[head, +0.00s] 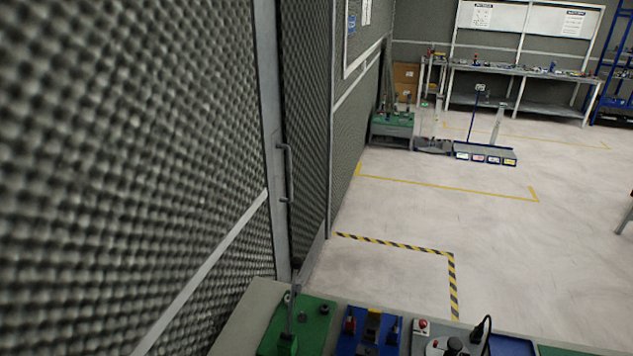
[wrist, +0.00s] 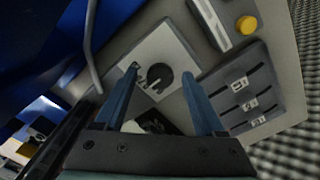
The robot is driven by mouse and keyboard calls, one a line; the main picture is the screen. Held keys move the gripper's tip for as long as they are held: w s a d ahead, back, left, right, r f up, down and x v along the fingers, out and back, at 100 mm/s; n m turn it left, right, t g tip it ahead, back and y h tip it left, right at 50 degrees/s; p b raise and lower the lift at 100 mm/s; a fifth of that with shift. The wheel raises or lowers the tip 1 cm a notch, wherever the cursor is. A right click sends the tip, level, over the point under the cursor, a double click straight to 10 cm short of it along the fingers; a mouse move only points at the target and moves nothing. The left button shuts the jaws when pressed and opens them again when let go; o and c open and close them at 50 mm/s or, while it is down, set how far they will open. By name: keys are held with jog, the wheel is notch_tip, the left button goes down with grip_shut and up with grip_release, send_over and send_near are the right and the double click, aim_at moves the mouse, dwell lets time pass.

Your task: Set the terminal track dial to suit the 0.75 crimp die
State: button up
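In the wrist view a dark round dial knob (wrist: 159,76) sits on a light square plate (wrist: 172,42). I cannot read any scale around it. My gripper (wrist: 161,73) is open, its two blue fingers pointing toward the plate. In the picture the knob shows between the fingertips. I cannot tell whether they touch it. To the right a dark slotted block (wrist: 241,91) carries several small white labels with dark figures too blurred to read surely. I cannot pick out a 0.75 die. My gripper is not visible in the head view.
A yellow round button (wrist: 246,25) sits near the slotted block. In the head view a bench along the bottom holds a green plate (head: 312,315) and a blue tray (head: 350,342). A foam wall (head: 130,150) stands close at left. Open floor (head: 400,215) lies beyond.

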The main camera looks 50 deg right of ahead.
notch_tip(320, 180, up, 13)
jog(key=b, duration=0.1)
jog(key=shift+b, duration=0.35)
dwell(0.6)
jog(key=w+a+r+n+t+h+b, duration=0.1)
jog(key=w+r+n+t+h+b, duration=0.2)
jog(key=w+r+t, duration=1.05)
jog(key=w+a+r+h+b, duration=0.1)
jog(key=w+a+r, duration=0.1)
jog(key=w+r, duration=0.45)
jog(key=w+a+r+b, duration=0.1)
jog(key=w+a+r, duration=0.2)
jog(key=r, duration=0.6)
jog(key=s+a+r+t+y+b, duration=0.15)
jog(key=a+r+t, duration=0.25)
jog(key=r, duration=0.4)
jog(key=s+a+r+t+h, duration=0.15)
jog(key=a+r+t, duration=0.3)
jog(key=r, duration=0.45)
jog(key=s+a+r+n+t+y+b, duration=0.1)
jog(key=s+a+r+t+y, duration=0.3)
jog(key=s+r, duration=0.6)
jog(key=shift+a+r+n+t, duration=0.4)
jog(key=shift+a+t, duration=0.3)
jog(key=shift+a, duration=0.45)
